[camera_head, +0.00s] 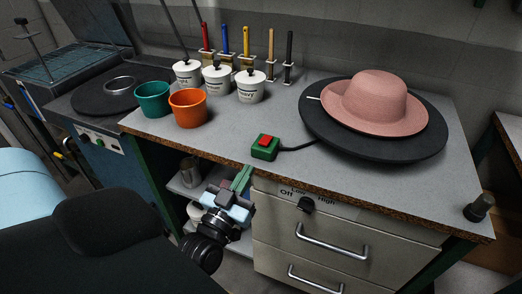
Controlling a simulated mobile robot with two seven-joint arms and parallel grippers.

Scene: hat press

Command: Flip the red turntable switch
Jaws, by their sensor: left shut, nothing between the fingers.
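The red turntable switch (264,141) sits on a small green box (264,151) near the front edge of the grey bench. A black cable runs from it to the black round turntable (422,150), which carries a pink felt hat (372,103). My left gripper (244,173) is in front of the bench edge, below and left of the switch and apart from it. Its green fingers are shut and empty, pointing up toward the bench. My right gripper does not show.
A teal cup (153,100) and an orange cup (188,108) stand at the left of the benchtop (225,150). Behind them are white lidded pots (250,87) and upright brushes. The top around the switch is clear.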

